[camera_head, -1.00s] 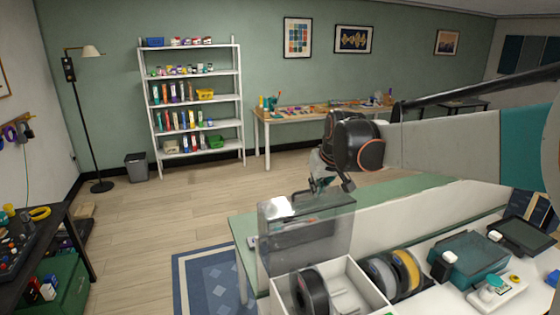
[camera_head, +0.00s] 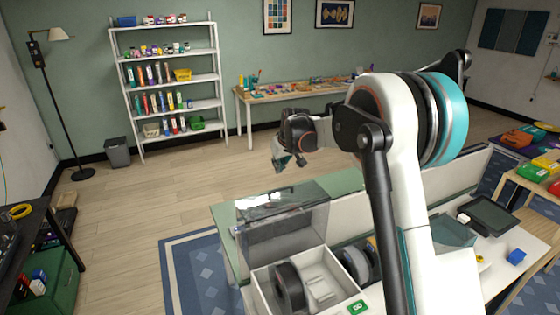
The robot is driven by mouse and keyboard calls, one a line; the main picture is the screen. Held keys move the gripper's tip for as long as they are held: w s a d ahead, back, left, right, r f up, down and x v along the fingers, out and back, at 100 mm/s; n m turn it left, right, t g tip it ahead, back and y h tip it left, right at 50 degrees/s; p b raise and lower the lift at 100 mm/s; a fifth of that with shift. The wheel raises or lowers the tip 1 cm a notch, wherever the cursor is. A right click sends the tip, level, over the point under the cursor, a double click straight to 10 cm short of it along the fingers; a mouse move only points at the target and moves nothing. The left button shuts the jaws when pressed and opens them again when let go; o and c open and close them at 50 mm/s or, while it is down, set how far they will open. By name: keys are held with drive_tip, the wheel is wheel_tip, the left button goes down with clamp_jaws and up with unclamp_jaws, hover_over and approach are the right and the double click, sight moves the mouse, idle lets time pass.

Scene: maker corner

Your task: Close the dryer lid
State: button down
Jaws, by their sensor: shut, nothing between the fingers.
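The dryer is a white open-topped box (camera_head: 256,290) on the near bench, with a black spool (camera_head: 289,286) inside. Its clear lid (camera_head: 283,240) stands raised, roughly upright, along the box's far side. My gripper (camera_head: 288,163) is above and beyond the lid, apart from it, with its dark fingers pointing down. The fingers are small in the view and look shut and empty. My arm reaches in from the right and hides part of the bench.
More spools (camera_head: 355,262) stand right of the box, partly behind my arm. A green tag (camera_head: 357,307) lies near the box. A low white panel (camera_head: 350,218) runs along the bench. Shelves (camera_head: 168,80) and a far worktable (camera_head: 290,94) stand at the back. Open floor lies left.

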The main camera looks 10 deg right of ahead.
sight(280, 193)
drive_tip(key=f, duration=0.2)
drive_tip(key=s+f+p, duration=0.1)
drive_tip(key=f, duration=0.2)
drive_tip(key=shift+s+d, duration=0.1)
drive_tip(key=shift+f, duration=0.15)
drive_tip(key=shift+s, duration=0.2)
idle(0.3)
